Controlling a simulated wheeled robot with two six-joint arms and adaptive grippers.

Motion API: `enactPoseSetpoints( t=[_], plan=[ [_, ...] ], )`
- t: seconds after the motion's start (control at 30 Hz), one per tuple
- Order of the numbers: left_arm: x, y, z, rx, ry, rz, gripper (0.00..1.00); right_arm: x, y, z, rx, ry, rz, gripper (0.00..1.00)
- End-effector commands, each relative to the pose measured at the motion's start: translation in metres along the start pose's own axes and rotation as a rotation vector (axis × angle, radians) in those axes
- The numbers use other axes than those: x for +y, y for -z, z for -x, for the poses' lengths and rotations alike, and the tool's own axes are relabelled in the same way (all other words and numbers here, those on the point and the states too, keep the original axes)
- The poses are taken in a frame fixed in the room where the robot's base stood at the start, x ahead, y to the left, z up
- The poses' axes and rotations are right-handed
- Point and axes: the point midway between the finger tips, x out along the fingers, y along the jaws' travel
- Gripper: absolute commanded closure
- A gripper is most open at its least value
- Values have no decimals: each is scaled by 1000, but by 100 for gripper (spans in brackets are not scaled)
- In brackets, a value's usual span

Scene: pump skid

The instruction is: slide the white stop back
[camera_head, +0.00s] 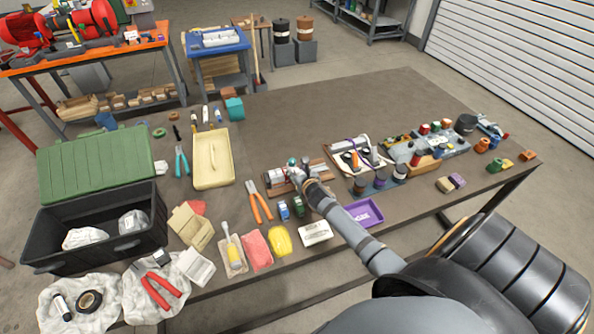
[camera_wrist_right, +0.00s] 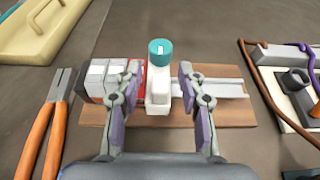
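The white stop (camera_wrist_right: 157,92) stands upright on a pale metal rail (camera_wrist_right: 222,87) on a wooden board (camera_wrist_right: 236,115) in the right wrist view. A teal round piece (camera_wrist_right: 161,50) shows at its far end. A red block shows just left of the stop, then grey and black blocks (camera_wrist_right: 97,80) with white tops. My right gripper (camera_wrist_right: 160,72) is open, one finger on each side of the stop. The left finger partly covers the blocks. I cannot tell whether either finger touches. In the head view my right gripper (camera_head: 304,167) is over the board (camera_head: 272,190). My left gripper is out of view.
Orange-handled pliers (camera_wrist_right: 48,125) lie left of the board, and a white fixture with a brown cable (camera_wrist_right: 280,85) stands to its right. A beige tray (camera_head: 212,168) is farther left. A purple tray (camera_head: 362,214) lies nearer me. The table behind the board is clear.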

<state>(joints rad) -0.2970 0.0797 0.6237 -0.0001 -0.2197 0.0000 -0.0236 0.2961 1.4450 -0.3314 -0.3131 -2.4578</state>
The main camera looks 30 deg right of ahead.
Motion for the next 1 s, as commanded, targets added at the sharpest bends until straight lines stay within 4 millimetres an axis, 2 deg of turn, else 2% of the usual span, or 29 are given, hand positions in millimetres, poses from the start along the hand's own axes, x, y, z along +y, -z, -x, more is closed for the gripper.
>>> enactPoseSetpoints(
  t=[0.07, 0.37, 0.77, 0.87, 1.0],
  plan=[
    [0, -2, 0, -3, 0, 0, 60, 0, 0, 0, 0, 0, 0, 60],
    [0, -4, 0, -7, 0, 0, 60, 0, 0, 0, 0, 0, 0, 100],
    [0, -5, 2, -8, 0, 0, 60, -3, -1, 1, 1, 1, 1, 100],
    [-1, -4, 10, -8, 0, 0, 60, -19, -2, 1, 2, 3, 5, 100],
    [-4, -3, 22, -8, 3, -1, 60, -50, -3, 2, 3, 3, 5, 100]
  ],
)
